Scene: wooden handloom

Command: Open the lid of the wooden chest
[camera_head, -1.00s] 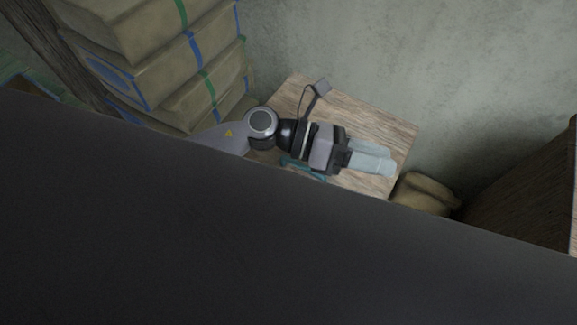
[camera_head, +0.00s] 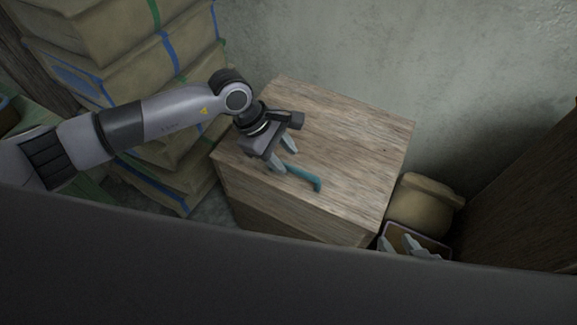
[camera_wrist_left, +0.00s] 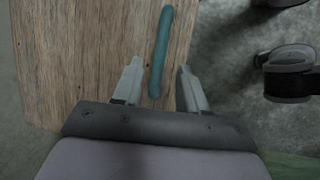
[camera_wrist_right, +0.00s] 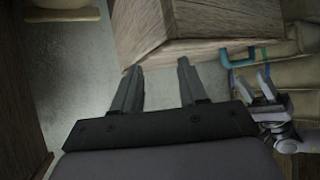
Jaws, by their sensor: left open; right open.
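The wooden chest (camera_head: 340,140) stands against the wall with its lid lying flat and closed. A teal handle (camera_head: 304,178) sticks out at the lid's front edge. My left gripper (camera_head: 281,158) is open, pointing down close to the handle's left end. In the left wrist view the handle (camera_wrist_left: 160,45) runs between its spread fingers, which are not closed on it. My right gripper (camera_wrist_right: 160,66) is open and empty in front of a chest corner. The right wrist view also shows the chest (camera_wrist_right: 200,22), the handle (camera_wrist_right: 238,58) and my left gripper (camera_wrist_right: 264,86).
Stacked tan bundles (camera_head: 170,60) with blue and green bands stand left of the chest. A tan sack (camera_head: 424,205) sits to its right, near a dark wooden panel (camera_head: 520,190). The wall (camera_head: 420,50) is close behind. A dark foreground shape hides the lower head view.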

